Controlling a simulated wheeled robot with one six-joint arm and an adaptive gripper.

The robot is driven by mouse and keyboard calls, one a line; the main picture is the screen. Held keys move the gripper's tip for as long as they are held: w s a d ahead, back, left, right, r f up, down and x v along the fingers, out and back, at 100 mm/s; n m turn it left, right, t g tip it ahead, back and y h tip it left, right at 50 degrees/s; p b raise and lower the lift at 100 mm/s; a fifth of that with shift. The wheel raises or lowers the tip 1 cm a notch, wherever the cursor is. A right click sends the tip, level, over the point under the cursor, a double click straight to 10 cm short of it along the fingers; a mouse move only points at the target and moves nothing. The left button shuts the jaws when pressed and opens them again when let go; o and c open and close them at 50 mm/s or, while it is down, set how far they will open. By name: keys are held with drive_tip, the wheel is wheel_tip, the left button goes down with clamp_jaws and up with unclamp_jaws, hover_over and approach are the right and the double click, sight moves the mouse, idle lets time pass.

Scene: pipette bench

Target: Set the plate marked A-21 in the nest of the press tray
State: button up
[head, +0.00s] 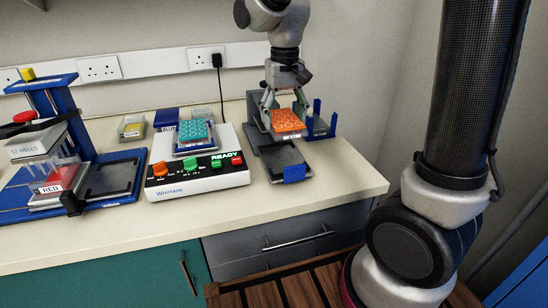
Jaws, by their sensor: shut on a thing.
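My gripper (286,108) is shut on an orange multi-well plate (288,121). It holds the plate level, with a finger at each side, over the rear part of a dark holder with blue parts (285,158). I cannot tell whether the plate touches the holder. A pale label shows on the plate's front edge, but it is too small to read. The blue press (62,105) stands at the left. Its tray (117,176) has a dark, empty rectangular recess to the right of the RED reservoir (60,180).
A white console (197,178) reading READY stands between press and holder, with a teal plate (193,132) on top. Behind it are a yellow-labelled box (132,127) and a blue box (166,119). The counter front (190,217) is clear.

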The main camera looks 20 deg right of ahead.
sight(282, 158)
wheel_tip(282, 158, down, 9)
drive_tip(key=shift+f, duration=0.2)
idle(0.3)
drive_tip(key=shift+f, duration=0.15)
drive_tip(key=o, duration=1)
